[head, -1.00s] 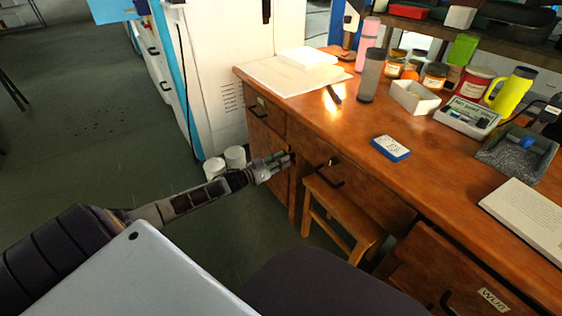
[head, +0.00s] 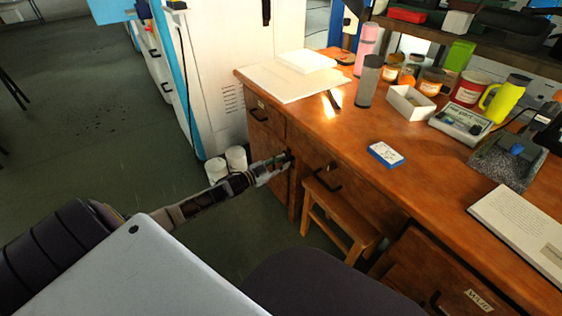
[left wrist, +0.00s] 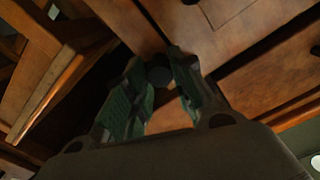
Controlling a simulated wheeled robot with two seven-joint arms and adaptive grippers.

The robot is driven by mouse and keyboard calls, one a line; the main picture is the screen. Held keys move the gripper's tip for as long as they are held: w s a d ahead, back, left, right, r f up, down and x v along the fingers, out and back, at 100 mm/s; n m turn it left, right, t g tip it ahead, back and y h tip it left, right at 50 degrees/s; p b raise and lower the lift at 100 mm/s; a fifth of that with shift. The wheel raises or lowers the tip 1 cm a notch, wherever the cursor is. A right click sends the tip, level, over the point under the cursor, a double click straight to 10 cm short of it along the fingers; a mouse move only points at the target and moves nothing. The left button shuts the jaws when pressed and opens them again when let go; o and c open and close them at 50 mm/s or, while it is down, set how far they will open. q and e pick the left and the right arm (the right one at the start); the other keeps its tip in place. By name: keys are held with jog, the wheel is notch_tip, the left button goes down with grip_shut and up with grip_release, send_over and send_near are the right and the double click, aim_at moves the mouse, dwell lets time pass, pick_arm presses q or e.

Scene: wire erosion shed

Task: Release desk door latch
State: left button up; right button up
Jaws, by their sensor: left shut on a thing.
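The wooden desk (head: 440,165) runs along the right of the head view, with a door (head: 268,148) below its left drawer. My left gripper (head: 287,160) reaches from the left to the front of that door, at its right edge. In the left wrist view the gripper (left wrist: 160,85) has its two green-padded fingers around a small dark round knob (left wrist: 159,73) and is shut on it. The knob looks like the door's latch; in the head view the fingers mostly hide it. The door appears closed. My right gripper is in neither view.
A wooden stool (head: 340,222) stands under the desk, right of my left gripper. Two white pots (head: 236,158) stand on the floor behind the gripper. A white cabinet (head: 215,75) is beyond. Open floor lies left.

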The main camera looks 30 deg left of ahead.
pick_arm(q)
jog(key=m, duration=0.3)
jog(key=shift+p, duration=0.4)
jog(key=m, duration=0.2)
jog(key=shift+m, duration=0.3)
jog(key=m, duration=0.2)
jog(key=shift+d+m+p, duration=0.1)
jog(key=shift+m+p, duration=0.2)
jog(key=shift+m, duration=0.1)
jog(key=m, duration=0.3)
jog(key=shift+f, duration=0.1)
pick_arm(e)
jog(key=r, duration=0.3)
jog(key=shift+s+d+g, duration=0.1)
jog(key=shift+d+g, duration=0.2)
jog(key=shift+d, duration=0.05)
pick_arm(q)
jog(key=shift+m, duration=0.3)
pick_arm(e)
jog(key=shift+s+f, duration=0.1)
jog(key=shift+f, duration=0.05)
pick_arm(q)
jog(key=o, duration=1.1)
jog(key=shift+c, duration=0.2)
